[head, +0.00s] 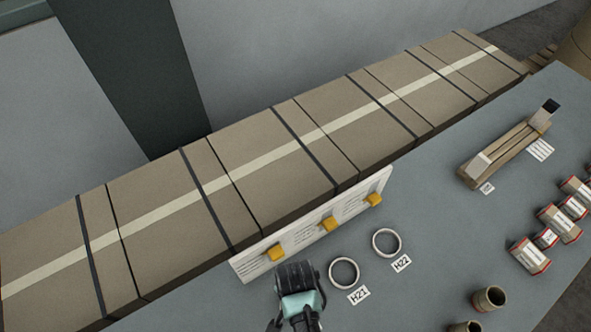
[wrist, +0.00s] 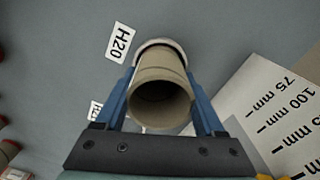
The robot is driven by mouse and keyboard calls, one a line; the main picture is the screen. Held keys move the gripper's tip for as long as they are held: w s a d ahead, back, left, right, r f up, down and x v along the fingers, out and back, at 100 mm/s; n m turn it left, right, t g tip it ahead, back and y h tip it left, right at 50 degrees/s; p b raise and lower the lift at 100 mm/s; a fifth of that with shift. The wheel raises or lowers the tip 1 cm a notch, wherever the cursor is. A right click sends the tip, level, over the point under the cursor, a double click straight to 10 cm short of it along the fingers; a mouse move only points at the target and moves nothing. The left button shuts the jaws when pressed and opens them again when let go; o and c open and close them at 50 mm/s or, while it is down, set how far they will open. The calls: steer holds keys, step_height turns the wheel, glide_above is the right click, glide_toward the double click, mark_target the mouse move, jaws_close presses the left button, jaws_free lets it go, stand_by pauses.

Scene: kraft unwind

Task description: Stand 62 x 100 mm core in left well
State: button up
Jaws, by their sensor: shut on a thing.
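My gripper (wrist: 162,82) is shut on a brown cardboard core (wrist: 160,92), its blue fingers on either side of the tube. The wrist view looks into the core's open near end. A white ring well (wrist: 158,43) beside the H20 label (wrist: 120,43) shows at the core's far end. I cannot tell whether the core is inside it or just above it. In the head view my gripper (head: 299,290) is at the bottom, left of ring H21 (head: 344,273) and ring H22 (head: 386,243). There it hides the core and the left well.
A white board (head: 310,232) with yellow clips stands just behind the rings, with long strapped cartons (head: 240,170) behind it. Other cores (head: 489,299) stand at lower right. A wooden stand (head: 503,155) and small red-edged packs (head: 530,256) are farther right.

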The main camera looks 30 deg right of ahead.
steer(key=o, duration=1.3)
steer(key=shift+o, duration=0.2)
step_height(320, 180, up, 13)
steer(key=b, duration=0.1)
